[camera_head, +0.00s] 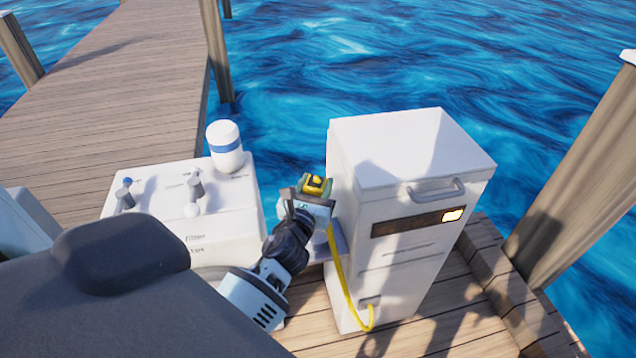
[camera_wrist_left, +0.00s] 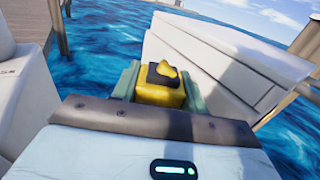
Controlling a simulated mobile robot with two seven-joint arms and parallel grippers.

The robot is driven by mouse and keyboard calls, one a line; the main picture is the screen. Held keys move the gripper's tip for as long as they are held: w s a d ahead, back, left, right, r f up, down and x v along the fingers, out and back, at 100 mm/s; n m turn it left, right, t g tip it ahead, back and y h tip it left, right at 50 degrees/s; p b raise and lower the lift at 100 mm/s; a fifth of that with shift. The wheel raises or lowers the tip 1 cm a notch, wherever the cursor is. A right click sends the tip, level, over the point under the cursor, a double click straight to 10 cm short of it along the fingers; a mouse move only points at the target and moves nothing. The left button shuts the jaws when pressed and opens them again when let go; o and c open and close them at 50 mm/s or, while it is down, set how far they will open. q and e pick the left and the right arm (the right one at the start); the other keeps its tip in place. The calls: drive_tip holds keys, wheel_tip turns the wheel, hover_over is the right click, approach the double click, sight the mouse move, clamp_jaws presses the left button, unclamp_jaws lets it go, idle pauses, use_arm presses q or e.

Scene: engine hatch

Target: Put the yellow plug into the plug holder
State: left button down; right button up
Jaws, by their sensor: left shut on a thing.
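The yellow plug (camera_head: 316,186) is held between the fingers of my left gripper (camera_head: 311,192), beside the upper left side of the white cabinet. In the left wrist view the yellow plug (camera_wrist_left: 160,86), with a dark top, sits between the two greenish fingers of the left gripper (camera_wrist_left: 155,88). A yellow cable (camera_head: 341,275) hangs from the plug down to an outlet (camera_head: 370,302) low on the cabinet's front. I cannot clearly make out the plug holder; a grey ledge (camera_head: 341,240) on the cabinet's left side is partly hidden by my gripper. My right gripper is not in view.
The white cabinet (camera_head: 400,150) with a handle (camera_head: 436,190) stands right of my gripper. A white console (camera_head: 225,225) with knobs and a white-and-blue canister (camera_head: 225,148) stands to the left. Wooden posts and water surround the dock (camera_head: 110,90).

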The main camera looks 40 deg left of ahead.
use_arm(q)
drive_tip(key=shift+f+b, duration=0.95)
drive_tip(key=shift+f, duration=0.2)
drive_tip(key=shift+f+b, duration=2)
drive_tip(key=shift+f, duration=0.35)
drive_tip(key=shift+f+b, duration=0.3)
drive_tip(key=shift+b, duration=0.15)
drive_tip(key=c, duration=0.7)
unclamp_jaws()
drive_tip(key=shift+s+f, duration=0.1)
